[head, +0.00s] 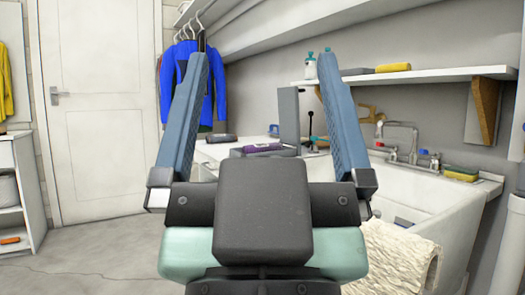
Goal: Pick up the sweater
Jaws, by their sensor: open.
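A blue sweater (214,100) hangs on a hanger under a shelf in the back corner, beside the white door. Other garments hang close behind it, mostly hidden. My gripper (264,60) is open and empty, its two fingers pointing up and away in the near middle. The left finger overlaps part of the blue sweater in the picture, but the sweater appears well beyond it. A yellow garment (5,84) hangs at the far left edge, partly cut off. A cream, coarse-textured cloth or roll (400,255) lies at the lower right by the sink; I cannot tell which.
A white sink (410,200) with taps (398,140) fills the right. Dark and purple items (265,149) lie on the counter behind my gripper. A wall shelf (440,73) holds bottles and a yellow item. White shelving (15,190) stands left. The floor (100,255) is clear at left.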

